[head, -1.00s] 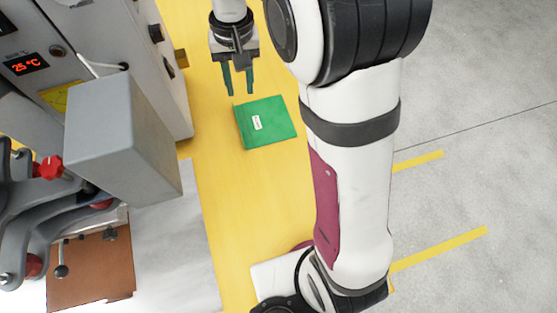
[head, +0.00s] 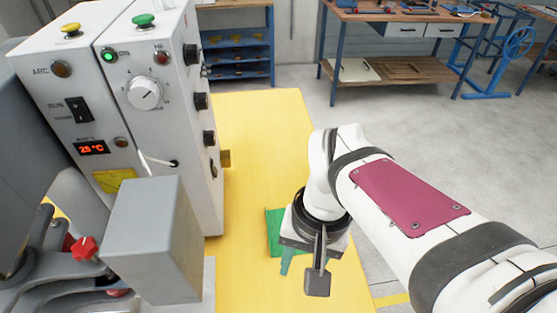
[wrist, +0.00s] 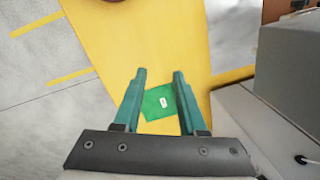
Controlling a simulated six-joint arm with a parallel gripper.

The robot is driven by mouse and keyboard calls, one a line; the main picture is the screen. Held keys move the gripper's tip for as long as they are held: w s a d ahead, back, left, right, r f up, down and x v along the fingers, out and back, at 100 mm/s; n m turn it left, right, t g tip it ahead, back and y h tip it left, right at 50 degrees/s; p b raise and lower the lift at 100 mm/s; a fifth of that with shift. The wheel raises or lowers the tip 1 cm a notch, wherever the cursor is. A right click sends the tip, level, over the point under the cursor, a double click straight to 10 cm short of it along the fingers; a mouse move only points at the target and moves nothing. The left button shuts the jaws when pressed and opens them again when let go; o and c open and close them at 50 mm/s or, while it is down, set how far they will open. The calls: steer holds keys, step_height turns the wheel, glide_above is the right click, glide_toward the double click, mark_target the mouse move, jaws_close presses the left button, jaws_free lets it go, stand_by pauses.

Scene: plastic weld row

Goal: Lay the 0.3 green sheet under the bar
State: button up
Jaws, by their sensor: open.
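A green sheet (head: 272,228) lies flat on the yellow table, mostly hidden behind my gripper in the head view. In the wrist view the green sheet (wrist: 153,112) shows between and beyond the fingers, with a small white label too small to read. My gripper (wrist: 160,74) has its two teal fingers apart with nothing between them, and it is above the sheet without touching it. In the head view my gripper (head: 286,268) points down, its fingers partly hidden. I cannot make out the bar for certain; the welding machine (head: 160,110) stands at left.
A grey box-shaped block (head: 155,245) and a red knob (head: 84,248) are at the machine's front, beside the yellow table (head: 265,130). The machine's display reads 25 °C. A workbench (head: 400,75) and a blue shelf (head: 237,50) stand far back. The table beyond the sheet is clear.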

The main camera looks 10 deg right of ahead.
steer(key=w+a+f+n, duration=0.2)
steer(key=w, duration=1.2)
steer(key=n+h, duration=0.1)
steer(key=n, duration=0.1)
glide_above(268, 229)
steer(key=w, duration=0.1)
step_height(268, 229, down, 6)
steer(key=f, duration=1)
steer(key=s+f, duration=0.1)
steer(key=f, duration=0.4)
steer(key=shift+f, duration=0.2)
jaws_close()
